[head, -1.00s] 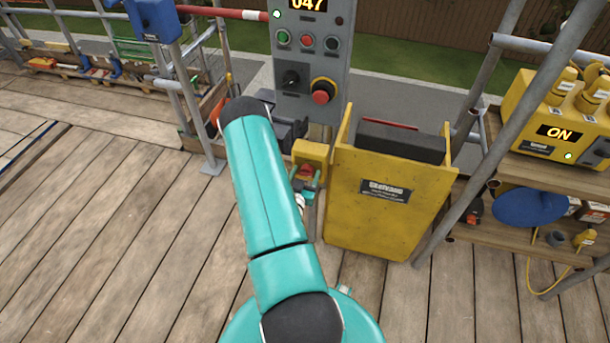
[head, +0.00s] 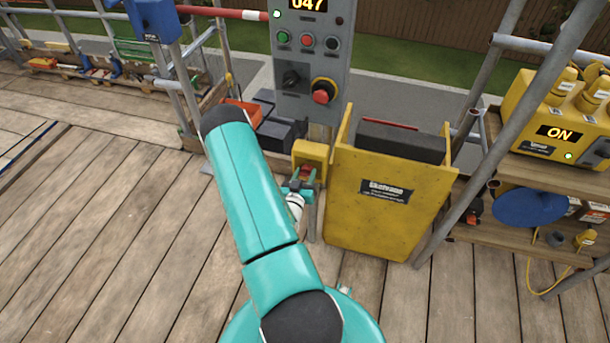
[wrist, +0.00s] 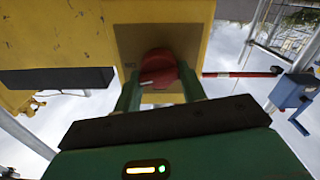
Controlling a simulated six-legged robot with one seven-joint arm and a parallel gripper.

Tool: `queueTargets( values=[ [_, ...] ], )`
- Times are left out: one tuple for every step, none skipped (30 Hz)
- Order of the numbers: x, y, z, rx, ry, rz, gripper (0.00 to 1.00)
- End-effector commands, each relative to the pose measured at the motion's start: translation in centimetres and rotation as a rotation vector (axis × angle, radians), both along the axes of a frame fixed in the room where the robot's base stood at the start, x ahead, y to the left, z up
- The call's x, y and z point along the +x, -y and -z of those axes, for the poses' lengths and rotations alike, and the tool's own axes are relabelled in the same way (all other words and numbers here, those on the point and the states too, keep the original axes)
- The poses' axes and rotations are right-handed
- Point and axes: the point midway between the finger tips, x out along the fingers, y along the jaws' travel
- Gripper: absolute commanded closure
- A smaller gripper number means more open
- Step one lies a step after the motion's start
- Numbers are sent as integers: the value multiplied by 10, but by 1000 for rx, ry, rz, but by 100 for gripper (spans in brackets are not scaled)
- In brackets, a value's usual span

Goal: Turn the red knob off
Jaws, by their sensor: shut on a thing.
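The red knob (wrist: 158,68) is on the front plate of a yellow box and fills the middle of the wrist view. A white mark shows at its lower left edge. My gripper (wrist: 160,88) has a green finger on either side of the knob and is shut on it. In the head view the yellow box (head: 310,153) sits on a post below the grey control panel. My gripper (head: 301,186) is at its front, and the knob (head: 306,171) is partly hidden there.
A yellow bin (head: 385,205) stands close to the right of the box. The grey panel (head: 312,60) above has several buttons and a red stop button (head: 321,96). A yellow unit reading "ON" (head: 555,115) is on the right shelf. Open planks lie at left.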

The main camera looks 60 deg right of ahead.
Motion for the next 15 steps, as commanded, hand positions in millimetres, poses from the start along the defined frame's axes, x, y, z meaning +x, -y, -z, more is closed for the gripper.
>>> queueTargets(
  values=[
    [2,-1,0,-6,-42,-4,82],
    [2,-2,1,-10,-67,-5,82],
    [2,-1,0,-16,-104,-5,82],
    [2,-2,1,-20,-130,-5,82],
    [2,-2,1,-24,-160,-5,82],
    [3,-2,1,-31,-198,-6,82],
    [2,-2,1,-36,-225,-4,82],
    [3,-2,1,-40,-254,-4,82],
    [3,-2,1,-46,-291,-5,82],
    [3,-2,1,-51,-320,-5,82],
    [3,-2,1,-55,-349,-4,82],
    [3,-2,1,-62,-386,-5,82],
    [3,-2,1,-66,-414,-5,82],
    [3,-2,1,-70,-443,-4,82],
    [3,-2,1,-77,-480,-4,82]
  ],
)
